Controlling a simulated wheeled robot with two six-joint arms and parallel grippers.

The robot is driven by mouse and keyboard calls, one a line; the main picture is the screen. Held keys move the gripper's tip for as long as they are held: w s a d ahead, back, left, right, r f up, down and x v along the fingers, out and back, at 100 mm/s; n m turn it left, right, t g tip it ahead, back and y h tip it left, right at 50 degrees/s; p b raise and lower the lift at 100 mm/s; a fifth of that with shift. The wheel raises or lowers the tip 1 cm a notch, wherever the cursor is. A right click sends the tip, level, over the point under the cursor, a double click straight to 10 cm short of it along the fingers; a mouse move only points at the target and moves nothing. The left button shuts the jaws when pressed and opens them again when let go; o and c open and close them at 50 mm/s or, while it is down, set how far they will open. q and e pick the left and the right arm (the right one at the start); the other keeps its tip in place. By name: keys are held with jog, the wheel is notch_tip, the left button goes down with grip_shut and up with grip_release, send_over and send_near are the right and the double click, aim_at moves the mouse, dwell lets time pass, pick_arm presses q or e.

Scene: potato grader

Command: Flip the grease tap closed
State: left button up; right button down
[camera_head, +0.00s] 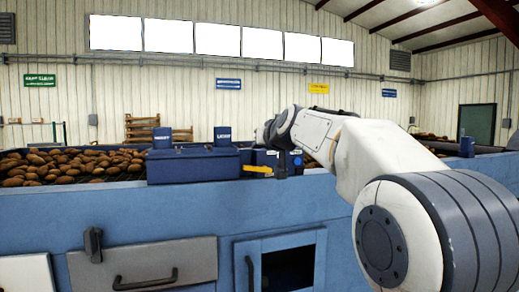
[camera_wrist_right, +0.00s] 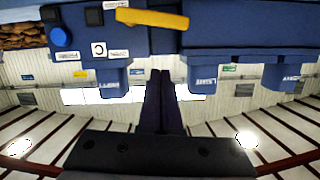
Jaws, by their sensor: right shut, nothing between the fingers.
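A yellow lever (camera_head: 257,169), apparently the grease tap's handle, lies roughly horizontal on the front of a blue housing on the machine. In the right wrist view, which looks upside down, the lever (camera_wrist_right: 152,19) runs sideways near the top edge. My right gripper (camera_head: 282,172) is just right of the lever in the head view. Its dark fingers (camera_wrist_right: 161,75) are together and empty, pointing at the blue housing below the lever in the wrist view. I see no contact with the lever. The tap's body cannot be made out. My left gripper is not in view.
A blue box (camera_head: 192,166) stands on the machine's edge left of the lever. Potatoes (camera_head: 70,165) fill the bed at left. A blue round button (camera_wrist_right: 60,37) and a black switch (camera_wrist_right: 94,17) sit near the lever. Drawer handles (camera_head: 146,281) stick out below.

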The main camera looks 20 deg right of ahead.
jog(key=b+v, duration=0.3)
jog(key=v, duration=0.6)
jog(key=shift+s, duration=0.25)
jog(key=shift+f, duration=0.2)
